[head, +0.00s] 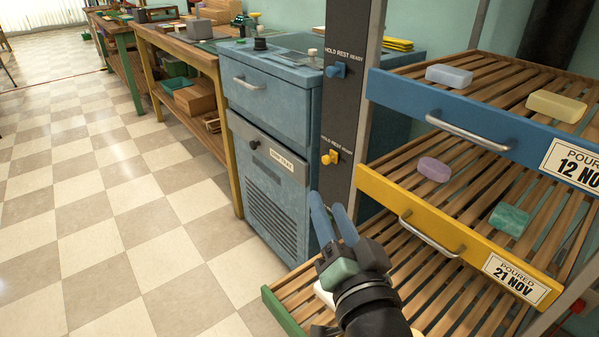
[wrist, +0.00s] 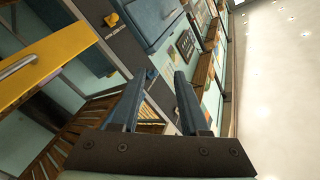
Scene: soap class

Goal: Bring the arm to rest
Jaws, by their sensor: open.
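My gripper (head: 333,218) is open and empty, its two blue fingers pointing up and away in front of the drying rack. In the head view it is in front of the green-edged lower tray (head: 283,313) and left of the yellow tray's handle. In the wrist view the gripper (wrist: 161,100) shows with its fingers apart and nothing between them. My wrist hides part of the lower tray and most of a whitish bar (head: 323,296) there.
The blue tray (head: 400,92) and yellow tray (head: 380,190) hold soap bars. A dark post carries a blue knob (head: 336,70) and a yellow knob (head: 330,157). A blue cabinet (head: 268,180) stands behind at left. The checkered floor (head: 120,220) at left is clear.

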